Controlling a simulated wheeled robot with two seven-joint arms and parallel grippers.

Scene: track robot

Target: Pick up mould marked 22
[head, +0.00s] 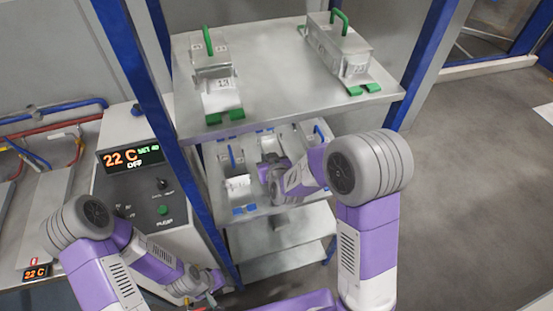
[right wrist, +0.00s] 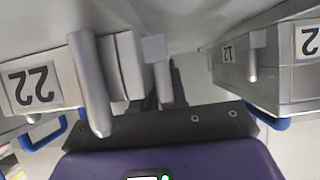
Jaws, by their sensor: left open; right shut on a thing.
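The mould marked 22 shows in the right wrist view (right wrist: 35,87), its label upside down, close at the left. In the head view my right gripper (head: 272,168) is at the middle shelf, among the grey moulds with blue handles and feet. It is shut on a mould, seemingly the one marked 22; the contact is hard to make out, and my right arm covers part of it. A second mould (right wrist: 275,85) stands to the right in the wrist view, its large label cut off by the frame. My left gripper (head: 203,291) is open, low at the left, partly hidden.
Two moulds with green handles stand on the top shelf (head: 270,95), close above my right gripper. Blue rack posts (head: 160,100) flank the shelves. A lower shelf (head: 285,245) looks empty. A control box (head: 140,170) reading 22 C stands at the left. Open floor (head: 480,180) lies right.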

